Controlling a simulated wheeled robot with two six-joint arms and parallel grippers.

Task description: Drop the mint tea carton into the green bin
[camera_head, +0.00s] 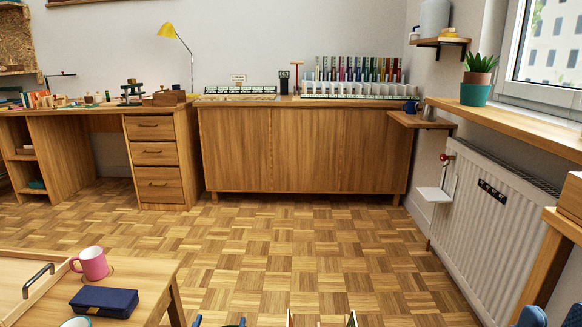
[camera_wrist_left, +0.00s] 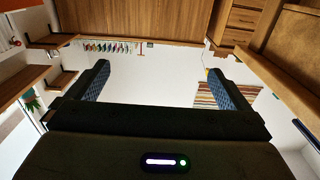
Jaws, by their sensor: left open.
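I cannot make out the mint tea carton or the green bin in either view. My left gripper (camera_head: 218,322) shows only as blue fingertips at the bottom edge of the head view. In the left wrist view, my left gripper (camera_wrist_left: 160,85) is open, with its two blue-padded fingers wide apart and nothing between them. Blue parts at the head view's bottom right corner may belong to my right gripper, but too little shows to tell its state.
A low table (camera_head: 140,272) at lower left holds a pink mug (camera_head: 91,263) and a dark blue case (camera_head: 104,301). A wooden sideboard (camera_head: 300,150) stands at the back; a radiator (camera_head: 490,215) is on the right. The parquet floor between is clear. Thin upright edges show at bottom centre.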

